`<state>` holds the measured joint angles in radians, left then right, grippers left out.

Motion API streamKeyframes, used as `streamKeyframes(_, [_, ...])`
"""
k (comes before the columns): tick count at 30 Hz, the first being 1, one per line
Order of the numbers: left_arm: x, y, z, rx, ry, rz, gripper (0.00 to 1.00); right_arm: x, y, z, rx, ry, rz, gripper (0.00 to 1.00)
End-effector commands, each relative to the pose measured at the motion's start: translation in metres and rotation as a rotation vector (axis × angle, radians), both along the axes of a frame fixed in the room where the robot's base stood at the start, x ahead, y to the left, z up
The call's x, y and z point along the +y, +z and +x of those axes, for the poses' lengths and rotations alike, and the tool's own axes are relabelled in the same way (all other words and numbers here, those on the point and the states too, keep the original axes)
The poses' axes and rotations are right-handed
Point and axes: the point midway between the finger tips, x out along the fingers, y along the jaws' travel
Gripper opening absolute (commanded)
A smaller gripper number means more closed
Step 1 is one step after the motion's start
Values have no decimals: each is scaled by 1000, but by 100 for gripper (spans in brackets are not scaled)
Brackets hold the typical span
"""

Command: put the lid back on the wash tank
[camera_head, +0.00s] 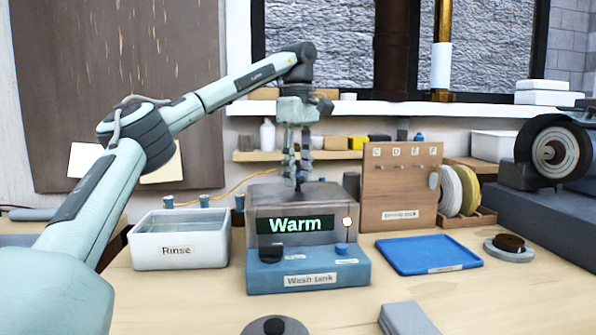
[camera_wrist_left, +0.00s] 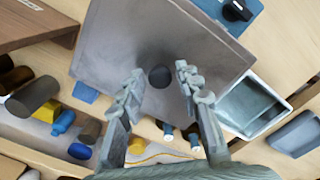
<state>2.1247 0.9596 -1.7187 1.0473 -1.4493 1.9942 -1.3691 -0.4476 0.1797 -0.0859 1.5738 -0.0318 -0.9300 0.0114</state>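The wash tank (camera_head: 308,270) stands mid-bench, with a blue front, a grey upper body and a lit "Warm" display. The lid, a flat square grey plate (camera_wrist_left: 130,45) with a round dark knob (camera_wrist_left: 160,77), fills the middle of the left wrist view. It appears to lie over the tank's top, though its seating at the edges cannot be made out. My left gripper (camera_head: 297,180) points down just above the tank. In the left wrist view its fingers (camera_wrist_left: 158,80) are apart on either side of the knob, with gaps visible. My right gripper is not in view.
A white Rinse tray (camera_head: 180,250) stands left of the tank. A wooden rack (camera_head: 400,190) and a blue tray (camera_head: 425,254) are on the right. A round grey piece (camera_head: 275,326) and a grey block (camera_head: 407,318) lie at the front edge. A shelf with small items runs behind.

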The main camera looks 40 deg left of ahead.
Motion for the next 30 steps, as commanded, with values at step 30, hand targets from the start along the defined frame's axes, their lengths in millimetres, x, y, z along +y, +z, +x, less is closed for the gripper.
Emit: streamKeyframes(30, [0, 101, 0, 0, 4, 5, 47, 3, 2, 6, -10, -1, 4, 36])
